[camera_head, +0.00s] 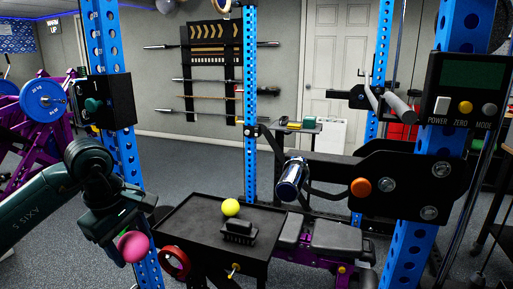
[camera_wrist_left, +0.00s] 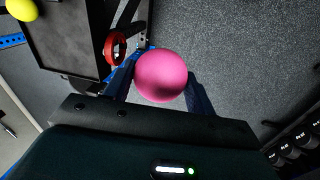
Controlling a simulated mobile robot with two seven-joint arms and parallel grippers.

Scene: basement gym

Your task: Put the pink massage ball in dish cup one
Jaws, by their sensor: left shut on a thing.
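The pink massage ball (camera_head: 133,247) is held in my left gripper (camera_head: 122,238) at the lower left of the head view, off the left side of the black tray table. In the left wrist view the pink ball (camera_wrist_left: 161,75) sits between the two blue-tinged fingers of my left gripper (camera_wrist_left: 160,88), which are shut on it. A red round ring-like holder (camera_head: 173,263) is at the table's near left corner, right of the ball. The red ring (camera_wrist_left: 115,47) also shows in the wrist view, apart from the ball. I cannot tell whether it is dish cup one. My right gripper is not in view.
The black tray table (camera_head: 188,228) carries a yellow ball (camera_head: 230,207) and a black block-like object (camera_head: 238,231). A blue rack upright (camera_head: 117,150) stands close beside my left arm. A grey bench (camera_head: 335,236) is right of the table.

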